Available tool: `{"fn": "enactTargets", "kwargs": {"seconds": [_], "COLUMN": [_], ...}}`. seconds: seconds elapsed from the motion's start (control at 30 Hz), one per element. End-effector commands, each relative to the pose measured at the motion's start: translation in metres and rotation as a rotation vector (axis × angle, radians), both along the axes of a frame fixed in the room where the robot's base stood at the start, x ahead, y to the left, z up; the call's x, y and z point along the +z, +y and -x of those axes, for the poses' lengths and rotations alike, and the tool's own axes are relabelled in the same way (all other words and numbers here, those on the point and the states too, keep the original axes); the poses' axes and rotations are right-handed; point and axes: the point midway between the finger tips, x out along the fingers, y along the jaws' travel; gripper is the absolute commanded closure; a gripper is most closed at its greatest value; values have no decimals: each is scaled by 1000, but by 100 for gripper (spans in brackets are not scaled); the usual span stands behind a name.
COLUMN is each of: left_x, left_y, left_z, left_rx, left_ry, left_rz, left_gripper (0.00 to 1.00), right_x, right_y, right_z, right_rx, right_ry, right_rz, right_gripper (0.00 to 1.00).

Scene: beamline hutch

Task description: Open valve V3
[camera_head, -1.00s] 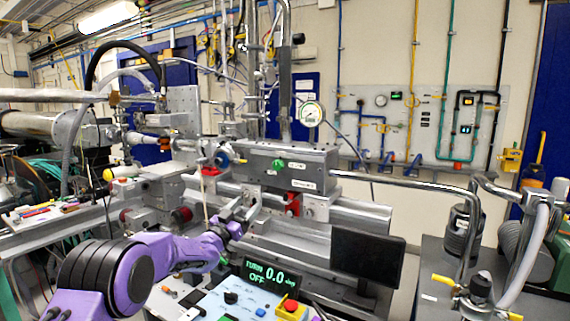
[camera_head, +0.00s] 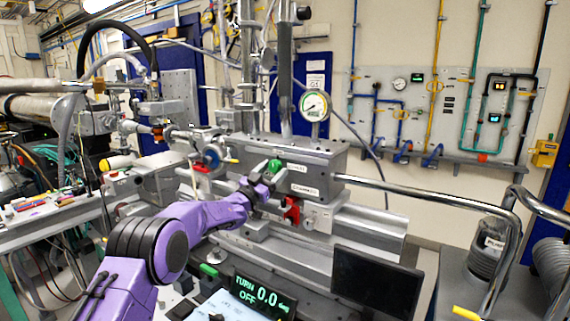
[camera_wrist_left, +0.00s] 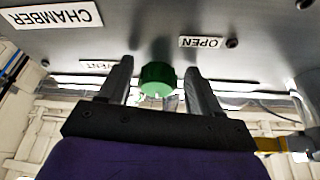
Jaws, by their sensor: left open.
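A green knob (camera_head: 275,166) sits on the front of the grey chamber box (camera_head: 312,165); I cannot read a V3 label on it. My left gripper (camera_head: 268,182) is open just in front of the knob. In the left wrist view the green knob (camera_wrist_left: 157,78) lies between the two open fingers (camera_wrist_left: 158,72), with a gap on each side. An OPEN label (camera_wrist_left: 201,42) and a CHAMBER label (camera_wrist_left: 57,17) are on the panel, upside down in that view. A display (camera_head: 263,298) reads TURN 0.0 deg, OFF. My right gripper is out of view.
A red part (camera_head: 291,211) is just below the knob. A round gauge (camera_head: 314,105) stands above the box. A chrome pipe (camera_head: 430,193) runs right from it. A dark blank screen (camera_head: 376,282) stands at front right.

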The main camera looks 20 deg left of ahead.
Motion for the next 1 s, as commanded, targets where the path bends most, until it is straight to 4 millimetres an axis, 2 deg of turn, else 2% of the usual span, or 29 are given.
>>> {"fn": "enactTargets", "kwargs": {"seconds": [0.03, 0.27, 0.3, 0.37, 0.43, 0.47, 0.77, 1.0], "left_x": [5, 5, 5, 5, 4, 4, 4, 4], "left_y": [0, 1, 1, 2, 2, 2, 2, 2], "left_z": [0, 0, 0, 0, 0, 0, 0, 0], "left_rx": [1, 3, 3, 3, 3, 3, 5, 6], "left_ry": [-6, -6, -6, -6, -6, -6, -2, 17], "left_rz": [1, 0, 0, 0, 0, 0, 24, 144], "left_gripper": [33, 33, 39, 59, 82, 88, 88, 88], "right_x": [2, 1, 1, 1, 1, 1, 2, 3], "right_y": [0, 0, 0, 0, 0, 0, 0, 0], "right_z": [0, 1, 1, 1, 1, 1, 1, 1], "right_rx": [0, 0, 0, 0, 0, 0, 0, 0], "right_ry": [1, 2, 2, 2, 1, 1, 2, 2], "right_rz": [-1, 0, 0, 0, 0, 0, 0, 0], "right_gripper": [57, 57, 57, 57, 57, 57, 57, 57]}}
